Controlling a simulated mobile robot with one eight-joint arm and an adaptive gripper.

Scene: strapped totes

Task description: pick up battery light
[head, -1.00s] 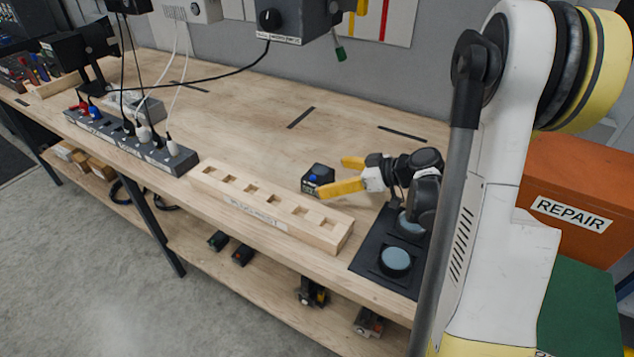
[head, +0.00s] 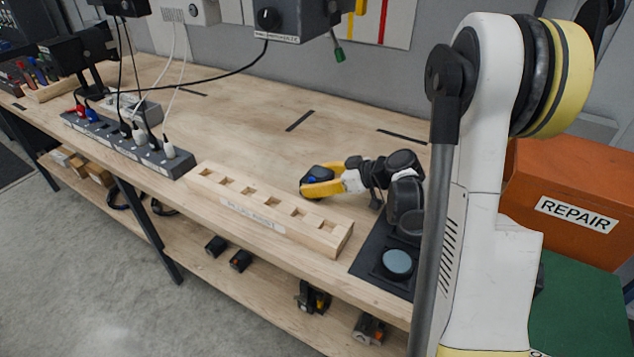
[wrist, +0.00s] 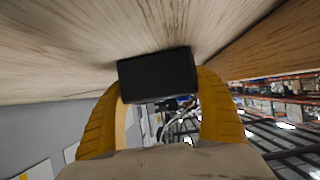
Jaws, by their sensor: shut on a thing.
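The battery light is most likely the small black block with a blue spot (head: 315,176) on the bench behind the wooden rack; I cannot read any label on it. My gripper (head: 322,187), with yellow fingers, is shut on this block from the right. In the wrist view the black block (wrist: 157,77) sits between the two yellow fingertips (wrist: 158,90), one on each side. The block is at or very close to the bench top; I cannot tell whether it touches. The near finger hides part of it in the head view.
A wooden rack with several square slots (head: 265,207) lies just in front of the block. A black pad with round grey-blue discs (head: 397,263) is at the right front. A power strip (head: 130,143) with plugs lies to the left.

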